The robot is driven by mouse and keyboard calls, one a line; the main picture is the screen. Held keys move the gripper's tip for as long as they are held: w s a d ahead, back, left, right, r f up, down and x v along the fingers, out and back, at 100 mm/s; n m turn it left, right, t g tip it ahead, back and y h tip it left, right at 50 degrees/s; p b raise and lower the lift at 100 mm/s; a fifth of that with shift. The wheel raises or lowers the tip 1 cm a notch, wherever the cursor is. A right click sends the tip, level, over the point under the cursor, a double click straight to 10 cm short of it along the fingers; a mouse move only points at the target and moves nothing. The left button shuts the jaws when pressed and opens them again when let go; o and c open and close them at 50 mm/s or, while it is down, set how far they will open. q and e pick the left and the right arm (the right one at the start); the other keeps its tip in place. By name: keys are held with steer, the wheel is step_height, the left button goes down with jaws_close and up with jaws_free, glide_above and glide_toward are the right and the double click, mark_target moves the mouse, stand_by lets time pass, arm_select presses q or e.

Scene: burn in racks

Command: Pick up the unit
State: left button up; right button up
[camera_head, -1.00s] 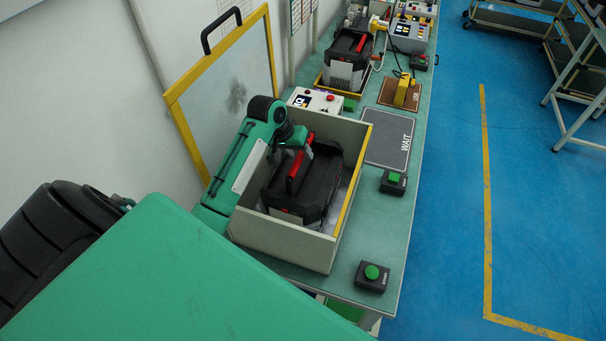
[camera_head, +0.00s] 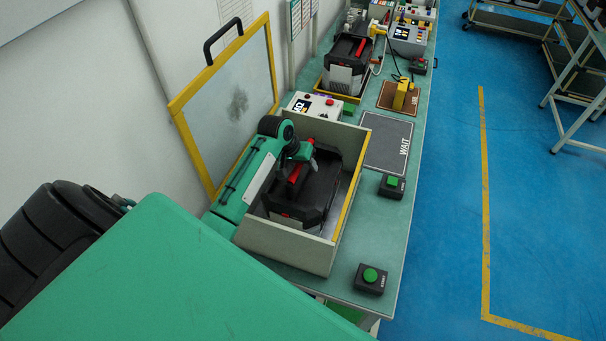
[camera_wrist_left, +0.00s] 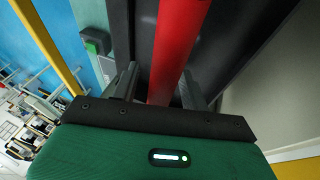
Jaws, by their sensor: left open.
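The unit (camera_head: 318,198) is a black case with a red handle, sitting inside an open beige box (camera_head: 283,247) on the bench. My left gripper (camera_head: 300,163) is down inside the box, over the handle. In the left wrist view the red handle (camera_wrist_left: 176,50) runs between the two fingers of my left gripper (camera_wrist_left: 160,88). The fingers are open, one on each side of the handle, with a gap visible on the left side. The fingertips' exact depth on the handle is hard to tell. My right gripper is not in view.
The box's yellow-framed clear lid (camera_head: 232,100) stands open at the back left. Black button boxes with green buttons (camera_head: 370,279) sit along the bench's right edge. A grey WAIT mat (camera_head: 385,140) lies beyond the box, with another black unit (camera_head: 347,65) farther back.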

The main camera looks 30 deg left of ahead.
arm_select(q)
steer(key=shift+f, duration=0.1)
steer(key=shift+c, duration=0.3)
jaws_close()
stand_by(1.1)
steer(key=shift+w+a+r, duration=0.15)
steer(key=shift+r, duration=0.05)
